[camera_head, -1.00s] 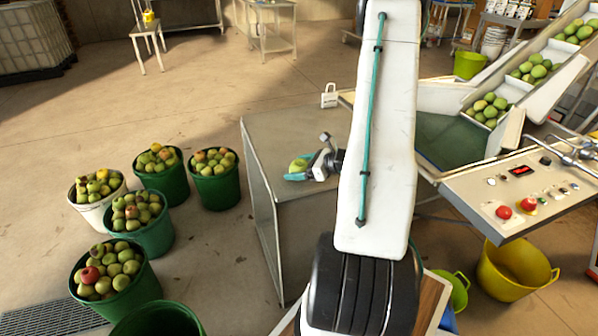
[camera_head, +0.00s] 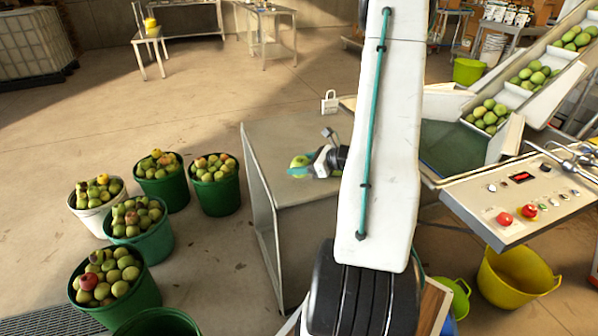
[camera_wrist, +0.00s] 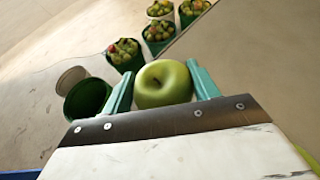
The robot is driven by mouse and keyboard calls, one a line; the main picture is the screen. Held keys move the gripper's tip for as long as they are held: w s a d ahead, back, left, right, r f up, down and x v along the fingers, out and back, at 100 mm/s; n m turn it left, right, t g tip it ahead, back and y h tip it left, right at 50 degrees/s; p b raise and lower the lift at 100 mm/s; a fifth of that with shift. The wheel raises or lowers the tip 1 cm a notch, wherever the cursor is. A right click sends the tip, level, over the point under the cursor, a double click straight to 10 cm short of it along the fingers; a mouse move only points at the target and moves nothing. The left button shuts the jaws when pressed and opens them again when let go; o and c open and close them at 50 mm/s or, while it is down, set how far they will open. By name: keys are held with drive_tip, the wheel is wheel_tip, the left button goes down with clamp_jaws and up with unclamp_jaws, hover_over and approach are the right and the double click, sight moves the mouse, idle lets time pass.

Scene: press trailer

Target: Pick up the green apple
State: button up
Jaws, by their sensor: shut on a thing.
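The green apple (camera_wrist: 162,84) sits between the two teal fingers of my gripper (camera_wrist: 160,92) in the wrist view, with a finger against each side. In the head view the apple (camera_head: 299,161) shows at the end of my gripper (camera_head: 300,170), over the grey metal table (camera_head: 285,135). My gripper is shut on the apple. Part of the apple is hidden by the fingers in the head view, and whether its underside is clear of the table top cannot be told for sure.
Several buckets full of apples, such as a white one (camera_head: 97,223) and a green one (camera_head: 222,197), stand on the floor at left. At right are a control panel (camera_head: 515,207) with red buttons, a sloped conveyor of apples (camera_head: 535,85) and a yellow tub (camera_head: 515,275). A small white tag (camera_head: 330,101) stands behind the table.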

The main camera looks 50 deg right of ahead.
drive_tip(key=s+d+r, duration=0.1)
drive_tip(key=s+d, duration=0.1)
drive_tip(key=s, duration=1.3)
drive_tip(key=shift+s+d, duration=0.15)
drive_tip(key=shift+s, duration=0.1)
drive_tip(key=shift+r, duration=0.1)
